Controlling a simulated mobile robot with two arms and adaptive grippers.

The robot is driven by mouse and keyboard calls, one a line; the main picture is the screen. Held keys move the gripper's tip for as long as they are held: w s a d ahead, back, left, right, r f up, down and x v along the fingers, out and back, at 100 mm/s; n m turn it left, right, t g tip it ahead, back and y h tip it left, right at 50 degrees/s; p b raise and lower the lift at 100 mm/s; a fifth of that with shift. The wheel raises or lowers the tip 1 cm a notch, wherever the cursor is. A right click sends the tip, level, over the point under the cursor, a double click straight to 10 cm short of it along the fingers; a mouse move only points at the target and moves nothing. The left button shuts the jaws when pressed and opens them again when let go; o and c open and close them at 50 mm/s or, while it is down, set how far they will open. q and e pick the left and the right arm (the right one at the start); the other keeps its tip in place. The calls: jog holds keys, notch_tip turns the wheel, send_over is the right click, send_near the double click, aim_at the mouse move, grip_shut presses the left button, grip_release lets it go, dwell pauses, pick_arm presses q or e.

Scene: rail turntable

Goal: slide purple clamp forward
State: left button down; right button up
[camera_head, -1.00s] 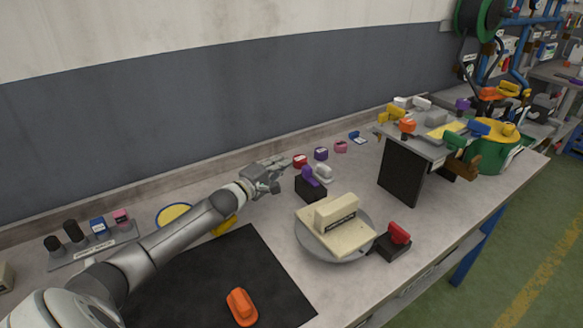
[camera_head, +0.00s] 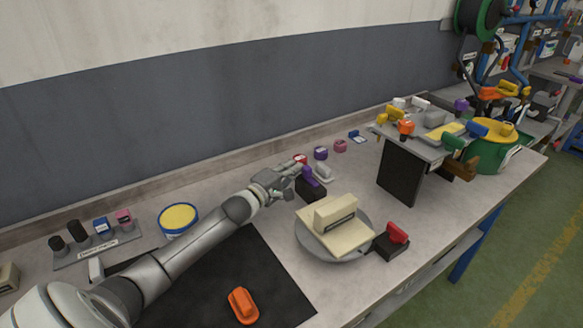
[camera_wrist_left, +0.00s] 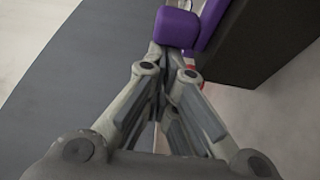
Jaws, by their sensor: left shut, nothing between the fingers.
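The purple clamp (camera_head: 309,175) sits on a black block (camera_head: 309,190) behind the round turntable. In the left wrist view, the purple clamp (camera_wrist_left: 178,27) is at the top, just beyond the fingertips, with its dark block (camera_wrist_left: 262,45) to the right. My left gripper (camera_head: 291,173) is shut and empty, at the left side of the clamp. In the left wrist view, its fingers (camera_wrist_left: 168,62) are together close to the purple part; I cannot tell whether they touch it. My right gripper is not in view.
The turntable (camera_head: 362,248) carries a cream block (camera_head: 336,214). A red clamp (camera_head: 397,232) on a black block stands to its right. An orange piece (camera_head: 242,305) lies on the black mat (camera_head: 270,275). A raised shelf with tools (camera_head: 400,175) stands farther right.

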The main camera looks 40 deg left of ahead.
aim_at(308, 174)
pick_arm(q)
jog(key=d+p, duration=0.1)
jog(key=s+d+p, duration=0.1)
jog(key=d, duration=0.1)
jog(key=d+p, duration=0.1)
jog(key=shift+s+d+r, duration=0.15)
jog(key=shift+s, duration=0.25)
jog(key=shift+s+d, duration=0.15)
jog(key=shift+d, duration=0.15)
jog(key=shift+f, duration=0.2)
